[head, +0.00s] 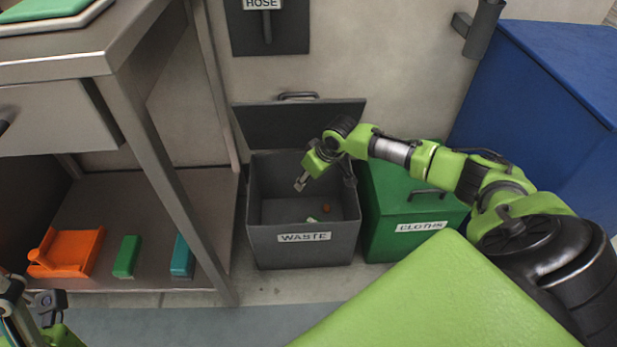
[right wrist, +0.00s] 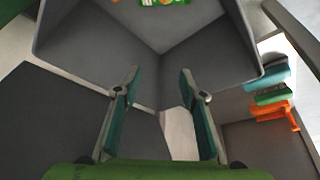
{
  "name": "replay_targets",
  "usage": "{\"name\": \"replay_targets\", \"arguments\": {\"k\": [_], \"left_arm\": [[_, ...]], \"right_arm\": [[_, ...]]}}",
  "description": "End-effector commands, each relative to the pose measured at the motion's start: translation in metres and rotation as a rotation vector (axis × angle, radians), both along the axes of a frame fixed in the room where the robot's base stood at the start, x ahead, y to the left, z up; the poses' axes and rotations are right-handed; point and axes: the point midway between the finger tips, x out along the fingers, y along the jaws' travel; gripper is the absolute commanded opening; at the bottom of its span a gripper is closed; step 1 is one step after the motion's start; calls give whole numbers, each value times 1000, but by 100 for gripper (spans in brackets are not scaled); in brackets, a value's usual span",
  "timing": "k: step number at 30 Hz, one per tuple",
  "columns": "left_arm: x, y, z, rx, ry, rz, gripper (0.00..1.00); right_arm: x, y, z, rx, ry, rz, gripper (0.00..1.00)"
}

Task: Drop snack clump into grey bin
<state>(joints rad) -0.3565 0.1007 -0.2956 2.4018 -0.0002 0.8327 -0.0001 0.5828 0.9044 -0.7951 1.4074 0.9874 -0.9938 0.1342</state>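The grey bin (head: 258,236), labelled WASTE, stands on the floor with its lid (head: 300,126) raised. My right gripper (head: 322,180) is over the bin's opening. In the right wrist view its fingers (right wrist: 158,82) are spread, with nothing between them. Inside the bin lie a small brownish lump (head: 326,208) and a small green-and-white piece (head: 312,220). I cannot tell for sure whether the lump is the snack clump. A green packet-like piece (right wrist: 165,2) is cut off at the top of the right wrist view. My left gripper (head: 48,303) is at the lower left, partly out of frame.
A green bin (head: 385,238) labelled CLOTHS stands right beside the grey one, and a blue container (head: 560,75) stands behind. The metal table's leg (head: 180,195) is left of the bin. Its lower shelf holds an orange tool (head: 70,252), a green block (head: 127,256) and a teal block (head: 182,257).

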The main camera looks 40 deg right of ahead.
Motion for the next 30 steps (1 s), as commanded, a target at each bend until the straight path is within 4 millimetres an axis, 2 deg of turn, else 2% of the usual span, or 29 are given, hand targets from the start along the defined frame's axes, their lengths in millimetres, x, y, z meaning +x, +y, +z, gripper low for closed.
{"name": "replay_targets", "arguments": {"k": [4,7,15,21,30], "left_arm": [[0,0,0,-1,0,1,60],[0,0,0,-1,0,1,60],[0,0,0,0,0,0,60],[0,0,0,0,0,0,60],[0,0,0,0,0,0,60]], "right_arm": [[-3,-1,7,-1,0,0,38],[-8,-3,19,-1,-2,1,38],[-30,-7,71,-3,-2,1,38],[-42,-9,100,-1,-1,1,38],[-48,-9,110,0,1,0,38]]}}
